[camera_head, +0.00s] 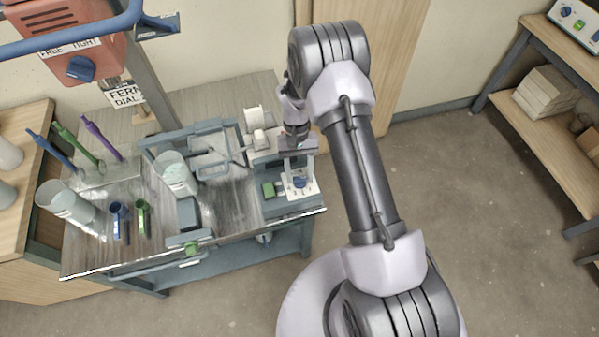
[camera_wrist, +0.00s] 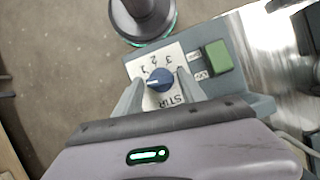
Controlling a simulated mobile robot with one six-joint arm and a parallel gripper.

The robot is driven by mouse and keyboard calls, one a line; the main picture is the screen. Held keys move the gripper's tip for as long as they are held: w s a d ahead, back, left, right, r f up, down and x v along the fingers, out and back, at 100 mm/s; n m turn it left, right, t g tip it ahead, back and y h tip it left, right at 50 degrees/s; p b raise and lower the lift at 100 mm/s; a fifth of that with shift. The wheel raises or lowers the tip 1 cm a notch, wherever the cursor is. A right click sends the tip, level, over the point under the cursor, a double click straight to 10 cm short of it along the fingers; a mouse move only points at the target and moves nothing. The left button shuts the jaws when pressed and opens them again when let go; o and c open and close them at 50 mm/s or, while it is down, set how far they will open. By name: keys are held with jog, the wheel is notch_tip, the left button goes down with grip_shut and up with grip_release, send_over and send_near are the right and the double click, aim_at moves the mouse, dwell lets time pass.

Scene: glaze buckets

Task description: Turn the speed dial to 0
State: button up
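The speed dial is a round blue knob (camera_wrist: 159,80) with a pale pointer mark. It sits on a white plate (camera_wrist: 174,96) marked STIR and with numbers. In the wrist view the mark lies toward the picture's left; the number it meets is too small to tell. The dial (camera_head: 300,182) also shows in the head view, on the front of a grey-blue unit at the bench's right end. My gripper (camera_wrist: 158,78) is open, one finger on each side of the knob. I cannot tell whether the fingers touch it. In the head view my gripper (camera_head: 299,166) is just above the dial.
A green rocker switch (camera_wrist: 217,56) is beside the dial plate. A white bucket (camera_head: 176,175), a grey frame (camera_head: 214,170) and colored tools (camera_head: 103,138) stand on the bench to the left. A red box (camera_head: 65,45) with a blue knob hangs above. Open floor lies right.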

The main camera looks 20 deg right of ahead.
jog(key=shift+o, duration=0.7)
jog(key=p+v, duration=0.4)
jog(key=v, duration=1.3)
jog(key=shift+r+p, duration=0.2)
jog(key=shift+p, duration=0.1)
jog(key=shift+d, duration=0.1)
